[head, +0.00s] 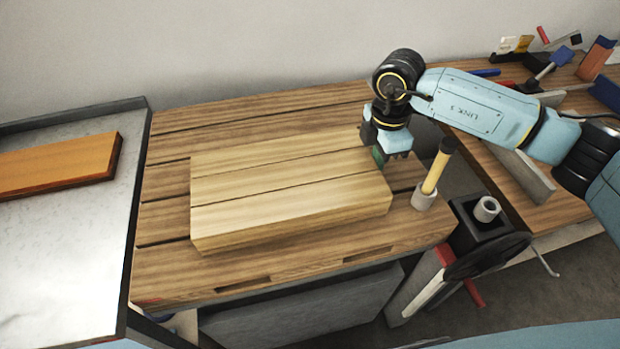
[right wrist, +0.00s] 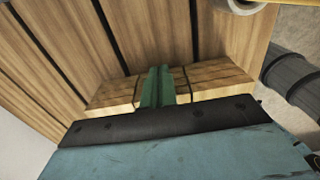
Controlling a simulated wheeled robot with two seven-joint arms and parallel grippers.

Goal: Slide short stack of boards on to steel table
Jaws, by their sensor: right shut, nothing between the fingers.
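The short stack of pale boards (head: 290,205) lies on a slatted wooden bench top, with seams running along it. The steel table (head: 65,255) stands at the left, beside the bench. My right gripper (head: 379,158) is at the right end of the stack. Its green fingers (right wrist: 160,88) are shut with nothing between them. In the right wrist view they reach to the end of the boards (right wrist: 210,78); I cannot tell whether they touch. My left gripper is not in view.
An orange-brown board (head: 60,163) lies on the steel table. The slatted bench (head: 250,110) has free room around the stack. A yellow-handled tool in a grey holder (head: 424,196) stands right of the stack. A vise with a handwheel (head: 487,250) is beyond the bench's right end.

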